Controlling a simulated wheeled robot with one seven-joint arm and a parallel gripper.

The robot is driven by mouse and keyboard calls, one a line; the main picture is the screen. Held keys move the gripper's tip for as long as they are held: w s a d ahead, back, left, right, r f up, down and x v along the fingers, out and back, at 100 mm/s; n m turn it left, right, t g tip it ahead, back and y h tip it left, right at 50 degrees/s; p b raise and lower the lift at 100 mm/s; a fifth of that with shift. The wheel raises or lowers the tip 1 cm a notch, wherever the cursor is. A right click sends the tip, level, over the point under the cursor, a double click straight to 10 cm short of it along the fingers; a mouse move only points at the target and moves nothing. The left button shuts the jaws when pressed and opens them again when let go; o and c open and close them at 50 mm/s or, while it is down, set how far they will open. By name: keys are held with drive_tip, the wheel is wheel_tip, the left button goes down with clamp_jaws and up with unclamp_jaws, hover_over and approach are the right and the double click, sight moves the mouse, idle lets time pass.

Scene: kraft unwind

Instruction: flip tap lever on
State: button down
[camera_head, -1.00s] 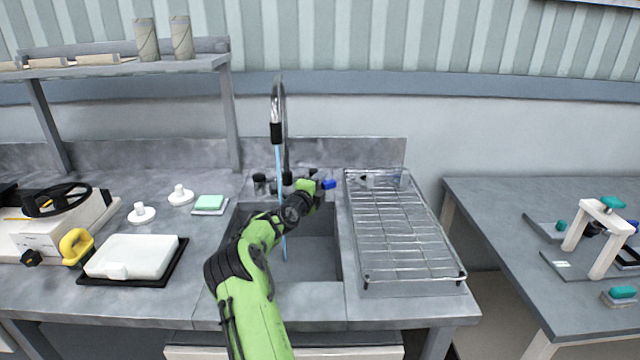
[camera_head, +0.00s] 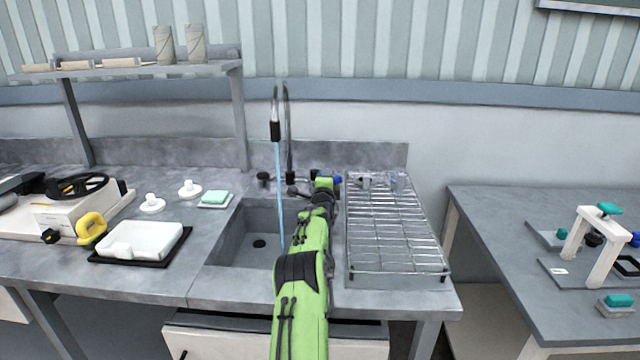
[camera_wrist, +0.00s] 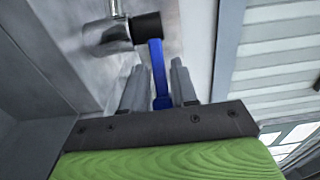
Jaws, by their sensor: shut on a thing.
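The tap's blue lever (camera_wrist: 158,72) sticks out from a black collar (camera_wrist: 146,27) on a chrome body (camera_wrist: 108,37) in the wrist view. My gripper (camera_wrist: 156,68) has one grey finger on each side of the lever and is shut on it. In the head view the lever (camera_head: 338,180) shows as a small blue patch beside my gripper (camera_head: 329,178), right of the tap's base. The tall curved tap (camera_head: 288,130) stands behind the sink. A thin light-blue stream (camera_head: 280,190) runs from its black nozzle (camera_head: 275,131) down into the sink. My arm hides part of the sink.
The sink basin (camera_head: 232,240) lies left of my arm. A wire drying rack (camera_head: 395,270) stands close on the right. Another table (camera_head: 490,215) stands at right.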

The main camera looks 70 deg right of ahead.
drive_tip(key=shift+s+d+r+n+t+p, duration=0.15)
drive_tip(key=shift+d+n+t+p, duration=0.15)
drive_tip(key=shift+n+t, duration=0.35)
drive_tip(key=shift+t+y, duration=0.25)
drive_tip(key=shift+y, duration=0.05)
drive_tip(key=c, duration=1.1)
unclamp_jaws()
drive_tip(key=shift+a, duration=0.1)
drive_tip(key=v, duration=1.5)
drive_tip(key=shift+s+a, duration=0.15)
drive_tip(key=shift+a, duration=0.1)
